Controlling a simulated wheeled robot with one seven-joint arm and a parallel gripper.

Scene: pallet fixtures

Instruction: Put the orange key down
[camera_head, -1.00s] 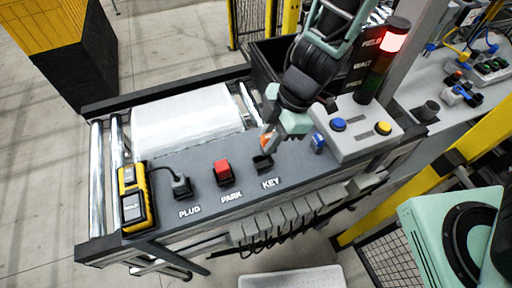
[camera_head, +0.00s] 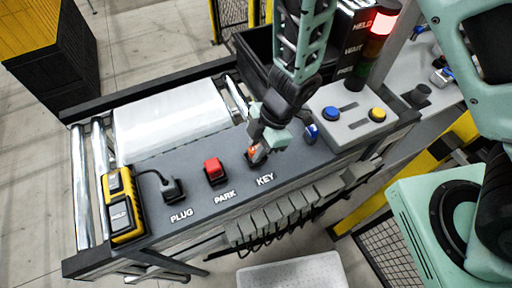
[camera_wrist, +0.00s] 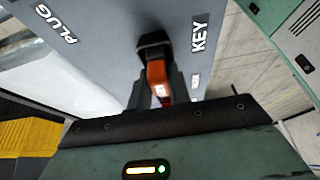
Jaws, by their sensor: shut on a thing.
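My gripper (camera_head: 262,147) is at the KEY spot on the grey panel (camera_head: 222,190), pointing down. It is shut on the orange key (camera_wrist: 158,78), which shows between the fingers in the wrist view. A bit of orange also shows at the fingertips in the head view (camera_head: 253,152). The black KEY holder (camera_wrist: 154,45) is right at the key's far end. I cannot tell whether the key sits inside the holder or only in front of it. The gripper hides most of the holder in the head view.
A red block (camera_head: 213,168) stands at PARK, and a black corded plug (camera_head: 172,189) at PLUG. A yellow handheld device (camera_head: 122,208) lies at the left. A blue object (camera_head: 312,133) and a grey button box (camera_head: 350,118) are close right of my gripper. The light tower (camera_head: 381,30) glows red.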

